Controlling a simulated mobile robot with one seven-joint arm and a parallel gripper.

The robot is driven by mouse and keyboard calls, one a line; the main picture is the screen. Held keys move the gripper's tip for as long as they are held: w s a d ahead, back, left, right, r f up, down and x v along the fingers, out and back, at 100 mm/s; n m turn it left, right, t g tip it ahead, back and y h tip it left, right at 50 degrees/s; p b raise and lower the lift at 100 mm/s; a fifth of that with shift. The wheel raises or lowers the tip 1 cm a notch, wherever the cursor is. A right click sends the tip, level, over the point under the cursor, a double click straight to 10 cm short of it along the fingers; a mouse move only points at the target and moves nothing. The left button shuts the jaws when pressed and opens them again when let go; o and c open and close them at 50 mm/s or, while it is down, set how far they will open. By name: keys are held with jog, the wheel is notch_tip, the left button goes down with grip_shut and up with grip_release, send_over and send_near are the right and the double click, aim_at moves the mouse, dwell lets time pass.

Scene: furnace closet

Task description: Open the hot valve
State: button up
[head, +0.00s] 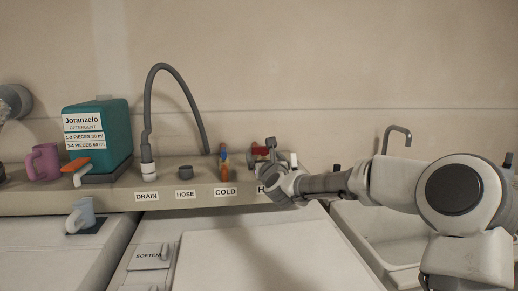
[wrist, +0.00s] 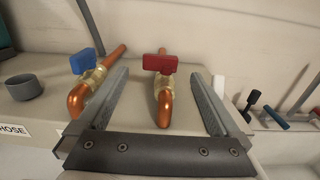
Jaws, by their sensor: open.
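The hot valve has a red handle (wrist: 160,63) on a brass body with a copper pipe (wrist: 164,108). In the wrist view it lies between the two open fingers of my gripper (wrist: 168,95), with empty space on both sides. In the head view the red handle (head: 259,150) shows just behind my gripper (head: 272,150), which partly hides the valve. The cold valve with a blue handle (wrist: 83,61) is to the left, outside the left finger. The label under the hot valve is mostly covered by my arm.
A grey cup-like hose fitting (head: 185,172) and the drain hose (head: 148,150) stand left on the ledge. A teal detergent box (head: 112,140) and a pink mug (head: 43,162) are farther left. A sink (head: 375,235) with a faucet (head: 397,132) is at right.

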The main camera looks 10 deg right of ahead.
aim_at(260, 151)
jog(key=w+p, duration=0.1)
jog(key=w, duration=0.9)
jog(key=shift+w, duration=0.3)
jog(key=c, duration=1.3)
jog(key=shift+c, duration=0.2)
